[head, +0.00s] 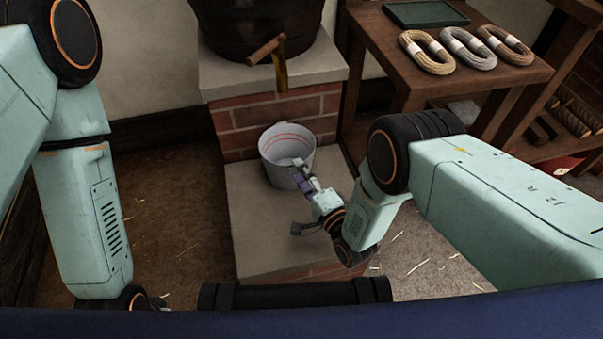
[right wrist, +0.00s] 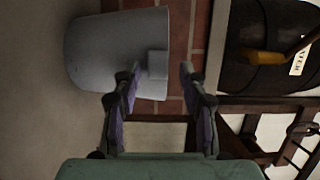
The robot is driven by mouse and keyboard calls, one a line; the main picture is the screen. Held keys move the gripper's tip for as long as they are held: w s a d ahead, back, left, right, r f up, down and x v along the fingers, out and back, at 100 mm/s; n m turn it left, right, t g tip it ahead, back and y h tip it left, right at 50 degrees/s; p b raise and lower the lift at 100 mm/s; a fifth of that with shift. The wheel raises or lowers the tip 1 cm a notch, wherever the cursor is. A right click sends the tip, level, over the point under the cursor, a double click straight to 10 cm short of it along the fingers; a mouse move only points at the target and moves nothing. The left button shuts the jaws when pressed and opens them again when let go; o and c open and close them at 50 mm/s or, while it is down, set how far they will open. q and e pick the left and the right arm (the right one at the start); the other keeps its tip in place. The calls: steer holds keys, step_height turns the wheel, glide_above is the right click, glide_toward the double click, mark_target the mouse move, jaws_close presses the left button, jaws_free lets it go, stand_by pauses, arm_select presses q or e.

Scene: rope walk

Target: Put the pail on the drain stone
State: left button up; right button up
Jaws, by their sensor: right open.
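The pail (head: 284,163) is light grey with red lines inside, and it stands upright on the low pale stone slab (head: 262,225), near the brick base. The slab looks like the drain stone. My right gripper (head: 303,178) is at the pail's front right side, near its rim. In the right wrist view the pail (right wrist: 105,50) fills the upper left, and a small grey tab (right wrist: 157,64) on its side shows between the tips of my open fingers (right wrist: 158,75). I cannot tell whether the fingers touch it.
A dark barrel (head: 258,28) with a wooden tap (head: 266,48) sits on the brick base (head: 275,120) above the pail. A wooden table (head: 480,82) at right holds rope coils (head: 468,48) and a green tray (head: 425,14). The slab's front is bare.

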steer(key=p+v, duration=0.4)
steer(key=v, duration=0.8)
